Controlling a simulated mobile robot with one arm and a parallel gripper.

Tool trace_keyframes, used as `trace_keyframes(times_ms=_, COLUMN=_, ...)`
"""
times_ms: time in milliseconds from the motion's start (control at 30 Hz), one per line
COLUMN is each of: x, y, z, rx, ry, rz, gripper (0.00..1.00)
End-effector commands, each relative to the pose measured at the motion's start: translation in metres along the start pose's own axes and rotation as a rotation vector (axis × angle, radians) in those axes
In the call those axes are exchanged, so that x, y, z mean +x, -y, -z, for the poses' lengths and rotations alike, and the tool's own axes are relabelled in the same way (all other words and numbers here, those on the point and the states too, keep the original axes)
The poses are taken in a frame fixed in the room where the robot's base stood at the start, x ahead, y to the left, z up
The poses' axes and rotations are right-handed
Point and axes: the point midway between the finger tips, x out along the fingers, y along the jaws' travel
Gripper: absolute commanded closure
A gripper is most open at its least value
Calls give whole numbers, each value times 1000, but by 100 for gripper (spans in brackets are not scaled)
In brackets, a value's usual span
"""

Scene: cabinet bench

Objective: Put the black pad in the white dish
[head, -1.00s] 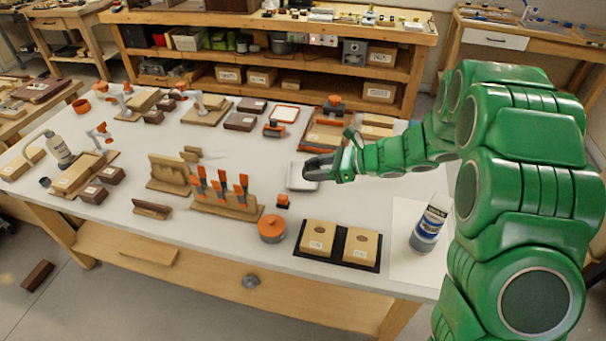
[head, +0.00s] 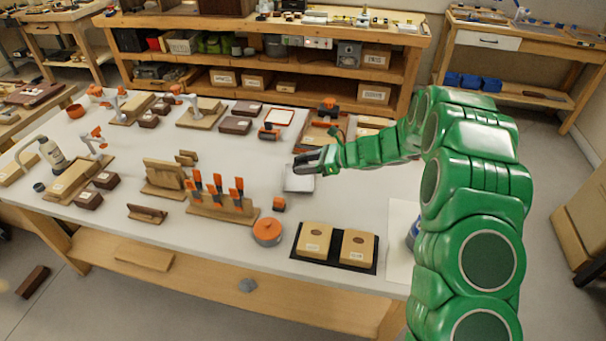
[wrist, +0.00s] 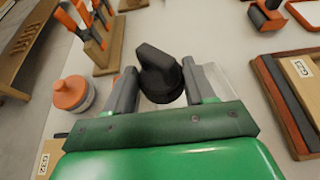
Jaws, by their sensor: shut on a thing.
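My gripper (wrist: 158,82) is shut on the black pad (wrist: 158,70), a dark rounded piece with a raised ridge, held between both fingertips. In the head view my gripper (head: 303,163) is over the far part of the white dish (head: 299,184), a small square dish on the bench. The pad cannot be clearly told from the dark fingers there. In the wrist view the dish (wrist: 214,80) shows pale behind and beside the right finger, partly hidden by pad and fingers. The height of the pad above the dish is hard to tell.
An orange-lidded pot (head: 267,231) and a rack of orange-handled tools (head: 222,200) stand front left of the dish. A black tray with two tan blocks (head: 337,243) lies in front. A wooden tray (head: 322,137) is behind. The bench right of the dish is clear.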

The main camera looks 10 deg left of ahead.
Motion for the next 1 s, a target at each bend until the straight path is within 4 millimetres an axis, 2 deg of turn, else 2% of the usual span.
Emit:
trace_keyframes(times_ms=500, x=33, y=35, z=36, rx=-4, ry=0, rz=-1, gripper=75)
trace_keyframes(times_ms=867, x=40, y=43, z=46, rx=-1, ry=0, rz=-1, gripper=75)
trace_keyframes(times_ms=1000, x=47, y=44, z=57, rx=-1, ry=0, rz=-2, gripper=75)
